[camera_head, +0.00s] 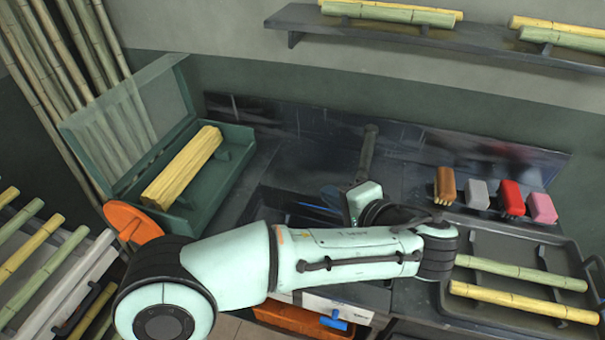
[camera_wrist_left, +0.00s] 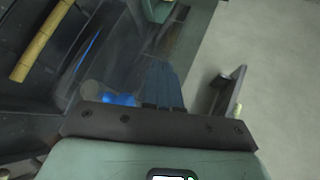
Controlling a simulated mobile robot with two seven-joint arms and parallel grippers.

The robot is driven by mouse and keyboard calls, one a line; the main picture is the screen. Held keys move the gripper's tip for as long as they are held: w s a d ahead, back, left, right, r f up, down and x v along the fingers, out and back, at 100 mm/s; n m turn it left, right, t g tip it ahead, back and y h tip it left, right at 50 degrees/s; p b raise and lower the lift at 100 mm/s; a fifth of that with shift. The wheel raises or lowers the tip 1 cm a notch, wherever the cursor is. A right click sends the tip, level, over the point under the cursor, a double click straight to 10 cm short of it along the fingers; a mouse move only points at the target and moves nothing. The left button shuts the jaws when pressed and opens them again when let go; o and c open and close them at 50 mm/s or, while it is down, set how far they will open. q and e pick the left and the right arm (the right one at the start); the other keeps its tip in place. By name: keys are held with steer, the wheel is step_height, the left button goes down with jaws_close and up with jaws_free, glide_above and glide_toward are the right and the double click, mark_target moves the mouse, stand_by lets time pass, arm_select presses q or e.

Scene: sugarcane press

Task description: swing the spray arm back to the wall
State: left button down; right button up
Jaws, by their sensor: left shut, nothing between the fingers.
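My left gripper (camera_head: 331,196) is in the middle of the head view, over the dark counter, at the end of my pale green arm. In the left wrist view its blue-grey fingers (camera_wrist_left: 162,85) are together with nothing between them. A dark upright bar (camera_head: 368,152) rises just behind the gripper near the back wall panel. It may be the spray arm, but I cannot tell for sure. Its lower end is hidden by my gripper and wrist, so I cannot tell whether they touch. My right gripper is not in view.
A green open-lidded box (camera_head: 232,150) holds yellow cane at the left. A dark tray (camera_head: 480,240) with cane and several coloured brushes (camera_head: 508,198) are at the right. A cane shelf (camera_head: 470,42) is above. An orange bin (camera_head: 300,322) and blue valve (camera_head: 335,320) are in front.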

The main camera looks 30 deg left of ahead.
arm_select(q)
steer(key=r+x, duration=0.1)
steer(key=x, duration=0.9)
steer(key=shift+w+a, duration=0.3)
steer(key=shift+a, duration=0.2)
steer(key=shift+f, duration=0.1)
stand_by(0.9)
